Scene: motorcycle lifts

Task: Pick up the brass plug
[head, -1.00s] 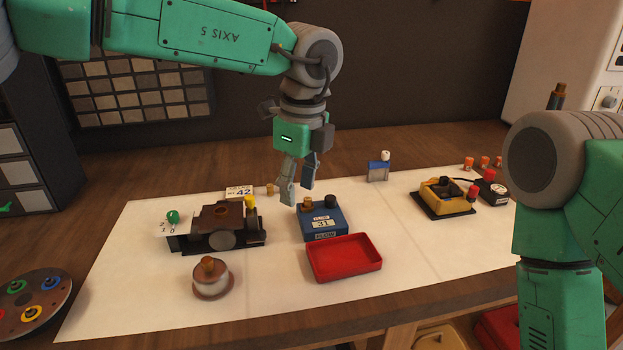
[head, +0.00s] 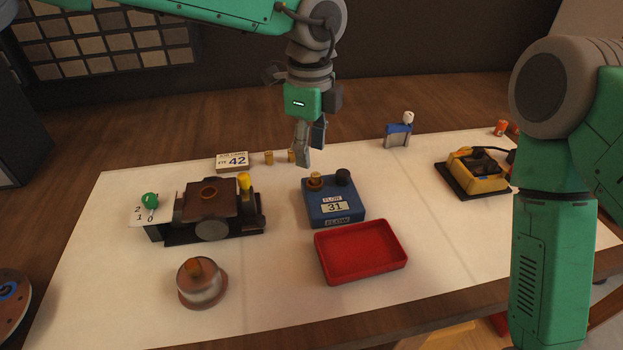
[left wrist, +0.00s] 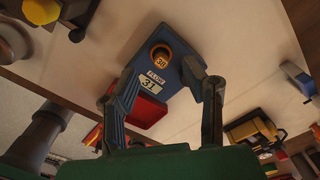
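A short brass-coloured plug (head: 315,179) stands upright on the top left of a blue FLOW box (head: 334,204) marked 31. In the left wrist view the blue box (left wrist: 179,85) lies beyond the fingers, with an orange-gold round top (left wrist: 160,58) reading 30. My left gripper (head: 310,155) points down, above and behind the box. Its fingers are apart and empty. My right gripper is out of view.
A red tray (head: 360,251) sits in front of the box. A dark brown device (head: 210,198) and a 42 card (head: 233,161) are left. A round knobbed pot (head: 201,283) is front left. A yellow device (head: 477,172) is right.

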